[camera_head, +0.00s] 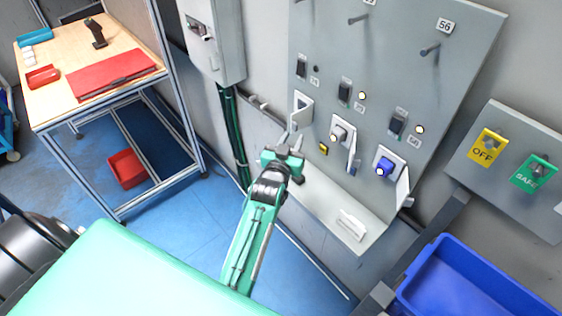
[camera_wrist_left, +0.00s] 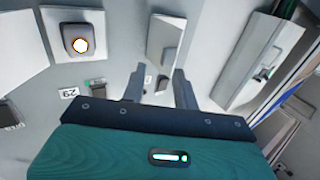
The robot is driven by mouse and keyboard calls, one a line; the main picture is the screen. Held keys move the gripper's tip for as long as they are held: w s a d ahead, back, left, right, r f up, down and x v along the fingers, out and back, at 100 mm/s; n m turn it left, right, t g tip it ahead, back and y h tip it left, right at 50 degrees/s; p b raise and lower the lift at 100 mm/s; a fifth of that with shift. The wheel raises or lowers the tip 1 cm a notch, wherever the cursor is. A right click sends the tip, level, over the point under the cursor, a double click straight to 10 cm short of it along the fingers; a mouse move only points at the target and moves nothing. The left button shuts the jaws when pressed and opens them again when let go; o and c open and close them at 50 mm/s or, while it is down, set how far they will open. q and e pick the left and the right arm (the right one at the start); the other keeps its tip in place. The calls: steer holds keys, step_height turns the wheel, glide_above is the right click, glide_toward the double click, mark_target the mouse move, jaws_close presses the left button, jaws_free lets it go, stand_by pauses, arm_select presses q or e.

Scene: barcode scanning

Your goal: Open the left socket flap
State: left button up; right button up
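The left socket (camera_head: 301,109) is at the left of the grey wall panel, with a white flap that looks partly swung out. In the left wrist view a white flap (camera_wrist_left: 165,40) stands just beyond the fingertips. My left gripper (camera_head: 290,141) is just below the left socket in the head view. Its two fingers (camera_wrist_left: 160,84) are spread apart with nothing between them. I cannot tell whether a finger touches the flap. The middle socket (camera_head: 338,134) has a light plug face and an open flap. The right socket (camera_head: 384,165) is blue inside with its flap open. My right gripper is out of view.
The panel (camera_head: 390,50) carries dark switches, lamps and pegs, with a ledge (camera_head: 340,215) below. A blue bin (camera_head: 470,285) is at the lower right, near OFF and SAFE signs. A grey box (camera_head: 212,40) is left of the panel. A workbench (camera_head: 100,50) stands further left.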

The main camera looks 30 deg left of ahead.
arm_select(q)
steer(key=s+b, duration=0.2)
steer(key=s, duration=0.6)
steer(key=shift+s, duration=0.4)
steer(key=shift+a+f, duration=0.1)
steer(key=shift+f, duration=0.05)
